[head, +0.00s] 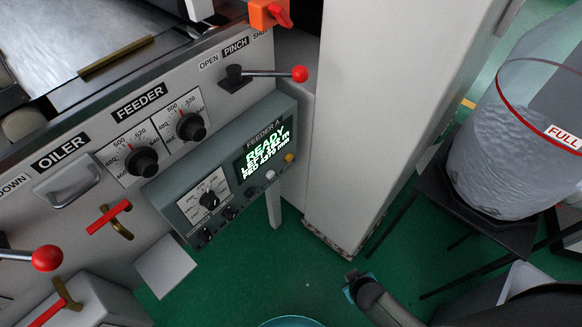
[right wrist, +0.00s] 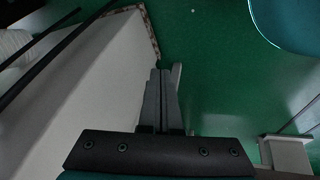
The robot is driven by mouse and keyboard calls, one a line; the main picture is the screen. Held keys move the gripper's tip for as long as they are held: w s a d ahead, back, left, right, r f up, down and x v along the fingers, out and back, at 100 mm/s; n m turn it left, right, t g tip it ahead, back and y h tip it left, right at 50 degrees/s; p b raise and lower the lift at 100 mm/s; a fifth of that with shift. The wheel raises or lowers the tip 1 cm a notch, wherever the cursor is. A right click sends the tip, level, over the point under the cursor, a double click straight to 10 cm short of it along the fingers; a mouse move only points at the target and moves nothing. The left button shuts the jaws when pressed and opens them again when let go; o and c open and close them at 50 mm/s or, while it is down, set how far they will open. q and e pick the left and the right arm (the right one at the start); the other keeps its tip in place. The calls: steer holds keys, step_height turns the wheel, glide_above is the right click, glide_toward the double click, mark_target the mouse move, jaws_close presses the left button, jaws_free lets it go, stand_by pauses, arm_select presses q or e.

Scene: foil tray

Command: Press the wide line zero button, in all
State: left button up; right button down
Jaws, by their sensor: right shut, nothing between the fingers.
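The grey FEEDER A control box (head: 182,215) hangs on the machine front, tilted in the head view. Its dark screen (head: 265,150) shows READY in green, with smaller lines below that I cannot read surely. My right gripper (right wrist: 160,73) is shut and empty over green floor in the right wrist view, apart from the box. My left gripper is not in view.
Feeder dials (head: 141,162), a red-knobbed pinch lever (head: 299,74) and red handles (head: 110,216) surround the box. A pale column (head: 385,110) stands right of it. A clear bin (head: 510,150) marked FULL is farther right. Green floor (head: 240,290) lies open below.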

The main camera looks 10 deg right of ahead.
mark_target(289, 158)
steer(key=w+r+t+b, duration=0.2)
steer(key=w+b, duration=0.3)
steer(key=w, duration=0.3)
steer(key=w+r+t+b, duration=0.2)
steer(key=w+t+b, duration=0.15)
steer(key=w, duration=0.45)
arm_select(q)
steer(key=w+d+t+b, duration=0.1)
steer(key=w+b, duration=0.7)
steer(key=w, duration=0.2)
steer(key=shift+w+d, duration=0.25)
arm_select(e)
steer(key=w+a+r+t, duration=0.3)
steer(key=w+r, duration=0.4)
steer(key=r, duration=0.3)
steer(key=shift+a+n+t+h, duration=0.2)
steer(key=shift+n+t+h, duration=0.1)
steer(key=shift+t, duration=0.25)
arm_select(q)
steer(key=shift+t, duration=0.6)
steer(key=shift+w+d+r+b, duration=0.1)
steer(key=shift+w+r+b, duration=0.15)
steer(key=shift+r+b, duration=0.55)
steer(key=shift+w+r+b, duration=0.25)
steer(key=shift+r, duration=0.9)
arm_select(e)
steer(key=w+a, duration=0.5)
steer(key=w, duration=0.2)
steer(key=shift+a, duration=0.25)
steer(key=shift+s, duration=0.1)
